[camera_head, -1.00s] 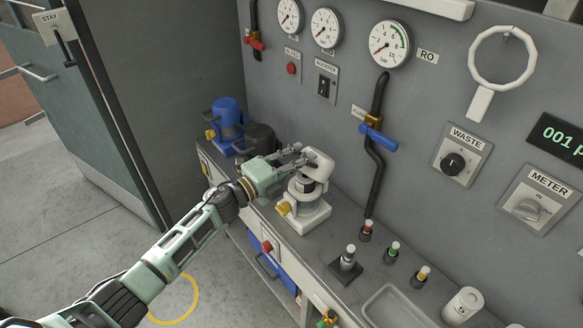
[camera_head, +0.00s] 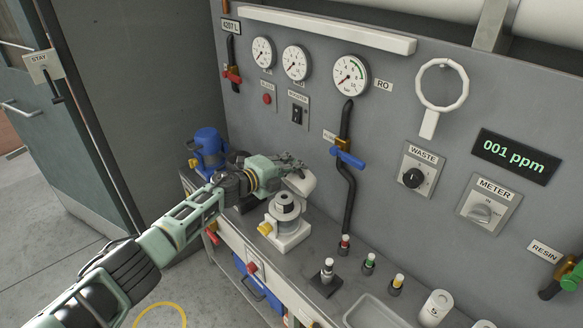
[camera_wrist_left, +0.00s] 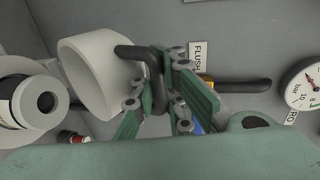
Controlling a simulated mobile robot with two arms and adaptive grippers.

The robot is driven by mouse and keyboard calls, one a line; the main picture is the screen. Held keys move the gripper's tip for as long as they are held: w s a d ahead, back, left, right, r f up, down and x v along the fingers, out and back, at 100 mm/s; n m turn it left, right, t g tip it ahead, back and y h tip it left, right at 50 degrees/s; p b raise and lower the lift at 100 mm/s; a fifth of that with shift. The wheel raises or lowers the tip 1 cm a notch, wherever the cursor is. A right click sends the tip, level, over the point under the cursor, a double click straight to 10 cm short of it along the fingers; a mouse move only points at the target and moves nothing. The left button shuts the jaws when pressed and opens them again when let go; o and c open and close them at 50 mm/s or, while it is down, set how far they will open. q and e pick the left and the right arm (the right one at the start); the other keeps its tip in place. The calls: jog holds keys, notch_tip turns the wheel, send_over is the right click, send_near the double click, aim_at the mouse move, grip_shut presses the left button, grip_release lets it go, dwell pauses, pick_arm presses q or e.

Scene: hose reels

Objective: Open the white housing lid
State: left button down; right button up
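The white housing (camera_head: 291,241) stands on the bench with a yellow tap at its front. Its round top is uncovered, with a dark ring showing. The white lid (camera_head: 302,182) is tilted up and back behind the housing's top. It also shows in the left wrist view as a thick white cup shape (camera_wrist_left: 88,78). My left gripper (camera_head: 291,162) is at the lid's upper side, fingers close to it. In the wrist view a dark curved bar passes by the fingers (camera_wrist_left: 160,85); I cannot tell whether they grip it. My right gripper is out of view.
A blue housing (camera_head: 208,150) stands farther left on the bench. A black hose (camera_head: 347,195) with a blue valve handle (camera_head: 347,158) runs down the panel right of the lid. Small sample bottles (camera_head: 370,263) and a sink (camera_head: 372,312) are at the front right.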

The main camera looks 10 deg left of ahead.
pick_arm(q)
jog(key=shift+w+d+r, duration=0.1)
jog(key=shift+w+r, duration=0.2)
jog(key=shift+r, duration=0.2)
jog(key=shift+w, duration=0.1)
jog(key=c, duration=1.8)
grip_release()
jog(key=shift+s, duration=0.25)
jog(key=shift+f, duration=0.1)
jog(key=shift+f, duration=0.1)
jog(key=v, duration=1.2)
jog(key=shift+r, duration=0.25)
jog(key=shift+d, duration=0.1)
